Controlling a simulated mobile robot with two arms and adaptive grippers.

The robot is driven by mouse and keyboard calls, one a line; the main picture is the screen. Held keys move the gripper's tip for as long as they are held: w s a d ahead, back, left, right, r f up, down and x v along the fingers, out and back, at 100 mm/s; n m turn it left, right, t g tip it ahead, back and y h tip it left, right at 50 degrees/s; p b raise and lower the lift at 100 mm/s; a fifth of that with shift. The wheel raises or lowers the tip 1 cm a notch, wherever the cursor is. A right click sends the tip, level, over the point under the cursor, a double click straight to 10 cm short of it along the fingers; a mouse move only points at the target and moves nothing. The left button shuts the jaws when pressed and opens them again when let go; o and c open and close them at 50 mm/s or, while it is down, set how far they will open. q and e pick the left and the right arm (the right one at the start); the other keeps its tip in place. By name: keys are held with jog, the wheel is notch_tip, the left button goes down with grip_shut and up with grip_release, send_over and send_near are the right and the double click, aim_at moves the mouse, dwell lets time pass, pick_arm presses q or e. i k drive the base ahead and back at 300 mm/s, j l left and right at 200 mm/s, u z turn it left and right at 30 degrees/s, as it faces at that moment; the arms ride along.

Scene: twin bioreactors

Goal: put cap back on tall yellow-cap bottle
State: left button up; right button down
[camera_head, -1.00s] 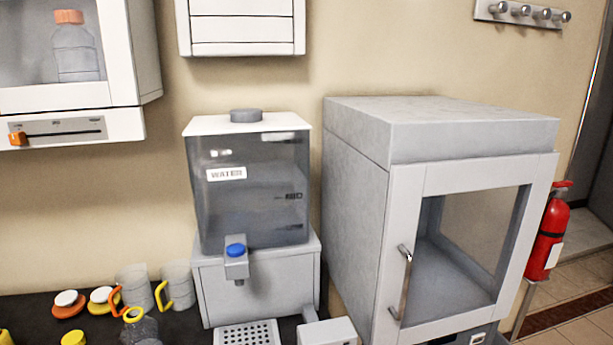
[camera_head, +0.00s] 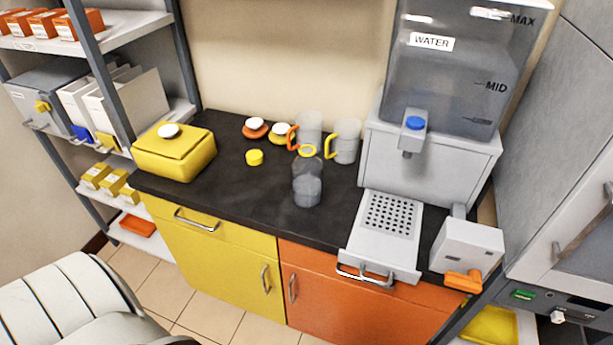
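A tall clear grey bottle (camera_head: 307,182) with a yellow ring at its open neck stands upright on the black counter (camera_head: 235,205). A small round yellow cap (camera_head: 254,157) lies on the counter to the left of the bottle, apart from it. Neither of my grippers shows in the head view.
A water dispenser (camera_head: 434,148) with a drip tray (camera_head: 392,216) stands right of the bottle. Two clear mugs (camera_head: 346,140) with orange and yellow handles are behind it, beside orange and yellow lids with white knobs (camera_head: 255,127). A yellow box (camera_head: 174,155) stands left. The counter front is clear.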

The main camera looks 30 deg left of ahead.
aim_at(308, 169)
jog(key=u, duration=1.45)
